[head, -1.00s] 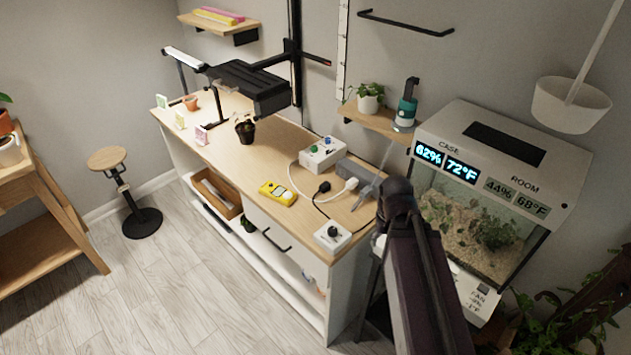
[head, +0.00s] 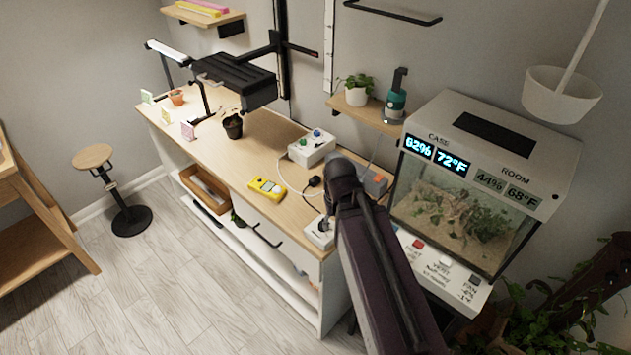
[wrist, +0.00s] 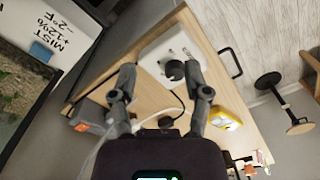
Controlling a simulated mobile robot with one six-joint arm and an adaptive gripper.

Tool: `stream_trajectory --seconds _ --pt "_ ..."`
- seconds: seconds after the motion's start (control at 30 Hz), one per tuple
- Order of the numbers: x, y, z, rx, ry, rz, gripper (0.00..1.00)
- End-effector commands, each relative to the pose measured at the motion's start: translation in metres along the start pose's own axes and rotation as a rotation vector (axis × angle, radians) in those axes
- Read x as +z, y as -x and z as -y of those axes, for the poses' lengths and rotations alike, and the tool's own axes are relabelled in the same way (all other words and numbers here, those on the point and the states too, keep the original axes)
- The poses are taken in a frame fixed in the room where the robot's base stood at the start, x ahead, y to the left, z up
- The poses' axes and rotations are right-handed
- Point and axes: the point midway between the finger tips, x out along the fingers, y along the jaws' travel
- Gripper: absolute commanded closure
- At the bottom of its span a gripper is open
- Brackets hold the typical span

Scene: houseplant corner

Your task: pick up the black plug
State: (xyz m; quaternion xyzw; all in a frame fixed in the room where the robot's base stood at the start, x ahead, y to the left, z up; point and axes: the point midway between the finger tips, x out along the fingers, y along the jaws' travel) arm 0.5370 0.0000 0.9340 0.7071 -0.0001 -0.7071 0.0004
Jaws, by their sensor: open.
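The black plug (head: 314,181) lies on the wooden bench top in the head view, at the end of a black cord, just left of my arm. In the wrist view a dark piece at the cord's end (wrist: 165,122) looks like the plug, partly hidden by my gripper's body. My gripper (wrist: 157,72) is open and empty above the bench. Beyond its fingertips is a white box with a black knob (wrist: 173,70). My arm hides the gripper in the head view.
The white box (head: 318,234) stands at the bench's front edge, partly behind my arm. A yellow meter (head: 266,187), a white socket box (head: 311,148) and a grey strip (head: 374,181) are nearby. A glass terrarium (head: 455,200) stands to the right.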

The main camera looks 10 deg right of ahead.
Motion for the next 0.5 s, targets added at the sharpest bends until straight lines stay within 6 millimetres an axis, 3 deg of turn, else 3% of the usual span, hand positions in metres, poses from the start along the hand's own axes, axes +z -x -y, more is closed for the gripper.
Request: stream_trajectory --seconds 0.27,0.5 --pt "-0.014 0.002 0.003 0.0 0.089 0.0 0.2" --pt "-0.051 0.006 0.003 0.0 0.344 0.0 0.2"
